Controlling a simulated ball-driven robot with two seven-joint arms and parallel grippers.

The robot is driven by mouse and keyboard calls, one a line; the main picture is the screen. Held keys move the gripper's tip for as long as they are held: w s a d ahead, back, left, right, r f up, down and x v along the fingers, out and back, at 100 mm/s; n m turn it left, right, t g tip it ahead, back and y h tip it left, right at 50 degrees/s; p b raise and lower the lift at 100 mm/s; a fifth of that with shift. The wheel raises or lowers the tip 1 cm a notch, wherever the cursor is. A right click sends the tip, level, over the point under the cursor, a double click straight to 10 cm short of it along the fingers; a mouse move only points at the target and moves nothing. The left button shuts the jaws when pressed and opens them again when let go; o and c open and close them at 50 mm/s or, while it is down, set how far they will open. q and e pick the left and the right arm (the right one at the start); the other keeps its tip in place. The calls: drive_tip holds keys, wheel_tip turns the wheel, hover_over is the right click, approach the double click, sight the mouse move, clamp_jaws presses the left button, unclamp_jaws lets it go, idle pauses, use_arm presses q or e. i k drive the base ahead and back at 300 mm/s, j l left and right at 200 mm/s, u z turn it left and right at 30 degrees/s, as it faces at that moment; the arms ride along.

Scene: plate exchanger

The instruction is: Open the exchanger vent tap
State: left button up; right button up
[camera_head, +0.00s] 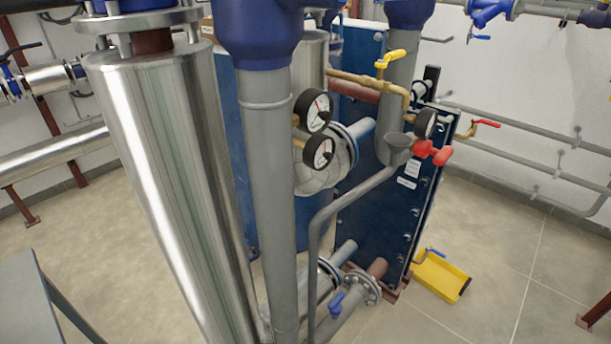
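The exchanger (375,220) is a dark blue plate block standing right of centre, with white labels on its front. A tap with a yellow lever (391,59) sits on a brass pipe (365,84) at its top. The brass pipe bends down towards a grey funnel (398,145) on a drain pipe. A red handle (433,152) shows beside the funnel, and another red lever (486,123) is further right. No label tells which handle is the vent tap. I cannot tell whether the yellow-lever tap is open or shut. Neither of my grippers is in view.
A large silver-clad pipe (165,190) and a grey vertical pipe (268,190) stand in front at left. Pressure gauges (314,111) sit between them and the exchanger. A yellow tray (438,277) lies on the floor. The tiled floor at right is mostly clear.

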sight(475, 120)
drive_tip(key=i+l+u, duration=0.15)
drive_tip(key=l, duration=0.25)
drive_tip(key=i+l+z, duration=0.15)
drive_tip(key=z, duration=0.2)
drive_tip(key=i+l+z, duration=0.15)
drive_tip(key=z, duration=0.2)
drive_tip(key=i+l+z, duration=0.15)
drive_tip(key=z, duration=0.15)
drive_tip(key=i+l, duration=0.5)
drive_tip(key=i+l+u, duration=0.15)
drive_tip(key=i+l, duration=0.35)
drive_tip(key=i, duration=0.25)
